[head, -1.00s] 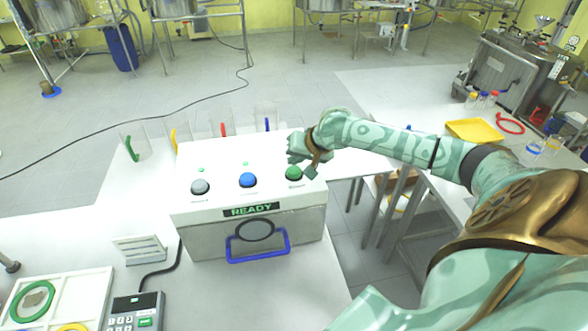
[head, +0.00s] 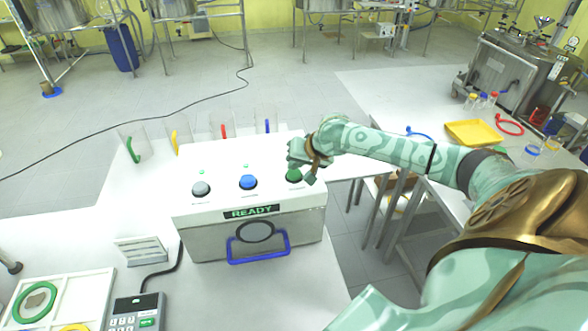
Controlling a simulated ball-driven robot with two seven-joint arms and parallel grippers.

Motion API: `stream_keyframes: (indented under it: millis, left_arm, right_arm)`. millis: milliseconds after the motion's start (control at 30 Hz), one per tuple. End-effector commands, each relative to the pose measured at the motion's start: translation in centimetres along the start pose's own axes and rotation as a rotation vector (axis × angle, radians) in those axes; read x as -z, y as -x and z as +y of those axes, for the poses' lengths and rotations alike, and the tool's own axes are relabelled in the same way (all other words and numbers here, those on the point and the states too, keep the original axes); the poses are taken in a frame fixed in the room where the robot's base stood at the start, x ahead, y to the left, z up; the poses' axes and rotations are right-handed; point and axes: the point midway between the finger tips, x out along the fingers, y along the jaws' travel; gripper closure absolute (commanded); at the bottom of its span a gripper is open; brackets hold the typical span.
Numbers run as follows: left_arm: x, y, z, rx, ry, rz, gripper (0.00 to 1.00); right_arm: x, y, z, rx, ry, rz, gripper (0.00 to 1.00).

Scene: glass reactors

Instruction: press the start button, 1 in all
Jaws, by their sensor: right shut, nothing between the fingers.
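A white control box (head: 190,236) stands on the white table, with a grey button (head: 201,188), a blue button (head: 248,182) and a green button (head: 293,175) on its sloped top. Its front display (head: 251,212) reads READY. No label on the buttons is legible, so I cannot tell by text which is the start button. My right gripper (head: 308,179) is shut and empty, with its fingertips at the right edge of the green button. It partly covers that button, and I cannot tell whether it touches it. My left gripper is not in view.
Several clear beakers with coloured handles (head: 181,136) stand behind the box. A keypad device (head: 135,312) and a white tray (head: 92,290) are at the lower left. A yellow tray (head: 474,133) lies on the right table. The table left of the box is mostly clear.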

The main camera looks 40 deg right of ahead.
Motion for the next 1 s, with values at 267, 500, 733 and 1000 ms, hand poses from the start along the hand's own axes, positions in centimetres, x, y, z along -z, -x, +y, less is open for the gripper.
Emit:
stream_keyframes:
  millis: [267, 500, 733, 1000]
  left_arm:
    - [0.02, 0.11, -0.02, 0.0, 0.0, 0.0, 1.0]
    - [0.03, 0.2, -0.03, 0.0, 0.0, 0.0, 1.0]
    - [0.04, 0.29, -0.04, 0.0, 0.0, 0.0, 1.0]
    - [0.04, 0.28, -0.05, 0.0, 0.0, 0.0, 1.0]
  right_arm:
    - [-0.13, -0.23, 0.11, 0.0, 0.0, -0.001, 1.0]
    - [-0.25, -0.46, 0.25, 0.0, 0.0, 0.0, 1.0]
    - [-0.39, -0.7, 0.38, 0.0, 0.0, -0.001, 1.0]
    - [-0.43, -0.74, 0.41, -0.001, 0.0, -0.001, 1.0]
